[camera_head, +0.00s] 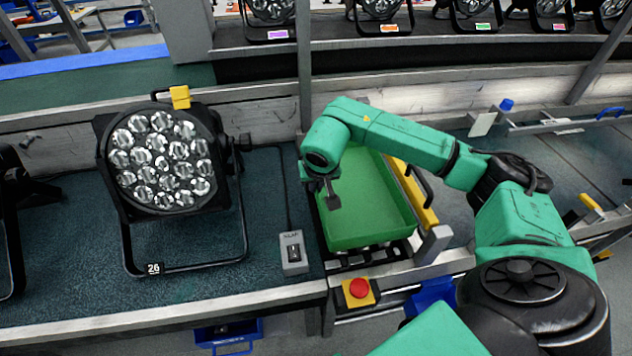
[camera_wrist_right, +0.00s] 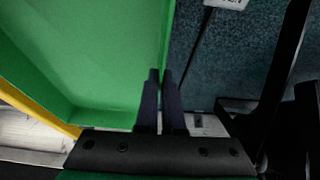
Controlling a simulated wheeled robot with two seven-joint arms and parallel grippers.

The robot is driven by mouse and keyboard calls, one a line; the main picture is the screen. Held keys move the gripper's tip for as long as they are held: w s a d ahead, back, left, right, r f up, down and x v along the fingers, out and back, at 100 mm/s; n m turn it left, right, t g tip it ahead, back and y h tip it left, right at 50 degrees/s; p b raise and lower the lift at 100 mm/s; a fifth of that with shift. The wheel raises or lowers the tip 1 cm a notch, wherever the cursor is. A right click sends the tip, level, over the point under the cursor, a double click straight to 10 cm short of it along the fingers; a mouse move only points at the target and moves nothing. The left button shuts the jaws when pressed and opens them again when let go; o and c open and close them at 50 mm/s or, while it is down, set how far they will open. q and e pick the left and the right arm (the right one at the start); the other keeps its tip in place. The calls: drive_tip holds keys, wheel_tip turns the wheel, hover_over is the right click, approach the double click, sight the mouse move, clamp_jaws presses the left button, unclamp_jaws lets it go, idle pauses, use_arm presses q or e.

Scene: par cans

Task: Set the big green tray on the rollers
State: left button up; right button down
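The big green tray (camera_head: 372,232) is an open box with low walls. It sits over the short roller section (camera_head: 372,256), whose near end shows just below the tray's near wall. Whether its whole base rests on the rollers is hidden. My right gripper (camera_head: 333,202) reaches down at the tray's left wall. In the right wrist view the two dark fingers (camera_wrist_right: 160,75) are close together, with the edge of the tray (camera_wrist_right: 90,60) running down between them. They look shut on that wall. My left gripper is not in view.
A stage light (camera_head: 160,160) on a bracket stands left on the dark bench. A small grey switch box (camera_head: 292,253) is beside the tray. A yellow bar (camera_head: 414,195) with a black handle lies along its right side. A red button (camera_head: 359,288) is in front.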

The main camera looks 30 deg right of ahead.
wheel_tip(320, 180, down, 6)
drive_tip(key=b, duration=0.5)
drive_tip(key=shift+f, duration=0.25)
drive_tip(key=c, duration=1)
unclamp_jaws()
drive_tip(key=shift+o, duration=0.2)
drive_tip(key=shift+r, duration=0.1)
